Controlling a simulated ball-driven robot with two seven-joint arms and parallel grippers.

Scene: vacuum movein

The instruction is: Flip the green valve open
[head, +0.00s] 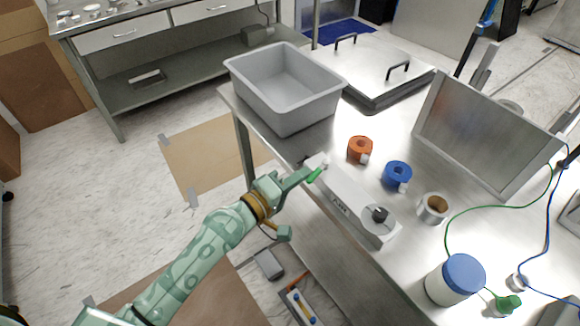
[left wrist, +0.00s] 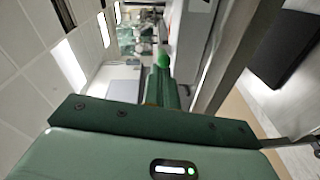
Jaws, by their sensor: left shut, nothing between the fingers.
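The green valve (head: 315,175) is a small bright green lever at the far left end of a white box-shaped device (head: 345,198), near the table's edge. My left gripper (head: 306,174) is shut and empty, its fingertips right beside the green lever. I cannot tell whether they touch it. In the left wrist view the shut fingers (left wrist: 161,88) point ahead, and a bright green piece, likely the valve (left wrist: 162,60), shows just beyond their tips. The rest of the device is not clear there. My right gripper is not in view.
The metal table (head: 330,142) carries a grey tub (head: 285,112), a lidded metal pan (head: 385,62), orange (head: 360,148) and blue (head: 397,174) rolls, a tape roll (head: 432,207), a blue-capped jar (head: 455,280) and a tilted metal panel (head: 485,130). Floor left of the table is mostly open.

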